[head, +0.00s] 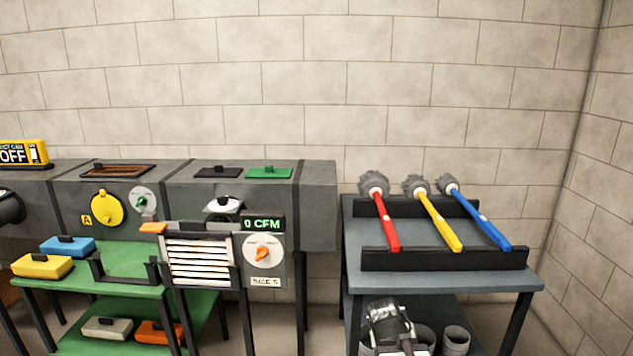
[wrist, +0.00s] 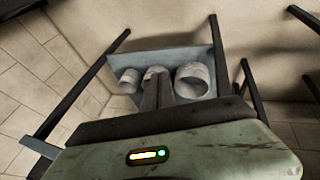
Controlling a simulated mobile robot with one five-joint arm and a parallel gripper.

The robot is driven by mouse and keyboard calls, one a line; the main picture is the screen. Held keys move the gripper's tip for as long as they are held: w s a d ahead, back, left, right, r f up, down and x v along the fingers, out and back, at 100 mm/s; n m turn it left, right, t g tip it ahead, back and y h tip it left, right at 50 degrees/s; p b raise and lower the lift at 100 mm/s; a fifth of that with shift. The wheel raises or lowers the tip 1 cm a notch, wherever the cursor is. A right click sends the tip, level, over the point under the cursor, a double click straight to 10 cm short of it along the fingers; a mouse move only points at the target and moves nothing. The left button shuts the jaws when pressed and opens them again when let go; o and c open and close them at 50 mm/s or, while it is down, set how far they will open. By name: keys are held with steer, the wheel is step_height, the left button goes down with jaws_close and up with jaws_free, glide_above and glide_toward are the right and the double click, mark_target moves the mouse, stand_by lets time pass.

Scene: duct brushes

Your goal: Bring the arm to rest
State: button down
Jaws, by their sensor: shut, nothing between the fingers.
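My gripper (wrist: 160,78) shows in the wrist view with its fingers together and nothing between them. Part of my arm shows at the bottom of the head view, in front of the grey table's lower shelf. In the wrist view the fingers point towards a shelf (wrist: 203,60) with grey cylinders, and they cover part of the middle one (wrist: 155,71). A larger cylinder (wrist: 193,78) is to the right and a smaller one (wrist: 130,79) to the left. I cannot tell the gap between the fingertips and the cylinders.
A red brush (head: 386,222), a yellow brush (head: 441,225) and a blue brush (head: 480,217) lie across black rails on the grey table (head: 450,275). Left are a grey duct (head: 318,205) with a CFM display and a green table (head: 125,262) with coloured blocks. A block wall stands behind.

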steer(key=s+a+f+g+y+p, duration=0.1)
steer(key=s+a+g+y, duration=0.3)
steer(key=s+a, duration=0.4)
step_height(320, 180, up, 22)
steer(key=p, duration=2.3)
steer(key=shift+w+d+r, duration=0.15)
steer(key=shift+w+r, duration=0.05)
steer(key=shift+w, duration=0.15)
steer(key=shift+f, duration=0.1)
